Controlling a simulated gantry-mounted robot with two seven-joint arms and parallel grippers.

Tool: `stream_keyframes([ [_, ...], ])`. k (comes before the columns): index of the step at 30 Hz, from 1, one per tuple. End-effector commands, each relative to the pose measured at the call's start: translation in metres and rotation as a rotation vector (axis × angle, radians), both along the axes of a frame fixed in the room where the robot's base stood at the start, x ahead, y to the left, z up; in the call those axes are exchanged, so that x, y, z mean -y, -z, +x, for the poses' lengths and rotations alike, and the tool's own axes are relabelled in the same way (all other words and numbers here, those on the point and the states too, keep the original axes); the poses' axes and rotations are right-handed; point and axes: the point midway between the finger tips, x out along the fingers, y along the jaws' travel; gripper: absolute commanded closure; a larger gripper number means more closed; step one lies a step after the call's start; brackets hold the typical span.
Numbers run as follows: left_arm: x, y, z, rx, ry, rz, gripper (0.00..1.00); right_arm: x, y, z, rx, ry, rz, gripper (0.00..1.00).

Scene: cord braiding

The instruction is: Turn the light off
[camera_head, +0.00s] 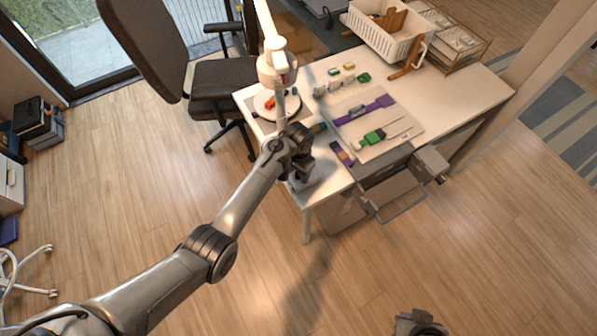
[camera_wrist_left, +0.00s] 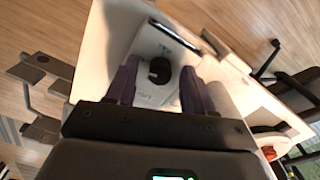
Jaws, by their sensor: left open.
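A white lamp-like fixture (camera_head: 277,66) with a bright upper arm stands at the left end of the white table; I cannot tell for sure whether it is lit. My left gripper (camera_head: 302,172) is at the table's near left corner, pointing down. In the left wrist view the gripper (camera_wrist_left: 159,72) is open, with its two dark fingers apart. A round black knob or button (camera_wrist_left: 160,70) on a pale base shows between the fingertips; I cannot tell whether they touch it. A dark grey part at the bottom edge (camera_head: 420,323) may belong to my right arm.
The white table (camera_head: 465,88) carries a mat with purple and green pieces (camera_head: 378,130), small blocks and a white basket (camera_head: 385,38). A grey frame (camera_head: 400,200) juts from its front edge. A dark office chair (camera_head: 215,80) stands at the left. The wooden floor in front is clear.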

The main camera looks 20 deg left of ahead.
Motion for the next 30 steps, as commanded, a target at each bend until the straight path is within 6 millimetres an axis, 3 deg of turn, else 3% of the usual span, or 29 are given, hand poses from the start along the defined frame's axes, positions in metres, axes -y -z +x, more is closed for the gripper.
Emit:
stream_keyframes([
  [3, 0.000, 0.000, 0.000, 0.000, 0.000, 0.000, 0.49, 0.000, -0.001, 0.000, 0.001, 0.000, 0.000, 1.00],
  [13, 0.000, 0.000, 0.000, 0.000, 0.000, 0.000, 1.00, 0.000, -0.001, 0.000, 0.001, 0.000, 0.000, 1.00],
  [22, 0.000, -0.002, 0.000, -0.001, -0.026, 0.000, 1.00, 0.000, -0.006, 0.000, 0.001, 0.000, 0.000, 1.00],
  [30, 0.000, -0.004, 0.000, -0.003, -0.165, 0.002, 1.00, 0.000, -0.025, 0.000, 0.001, 0.000, 0.000, 1.00],
])
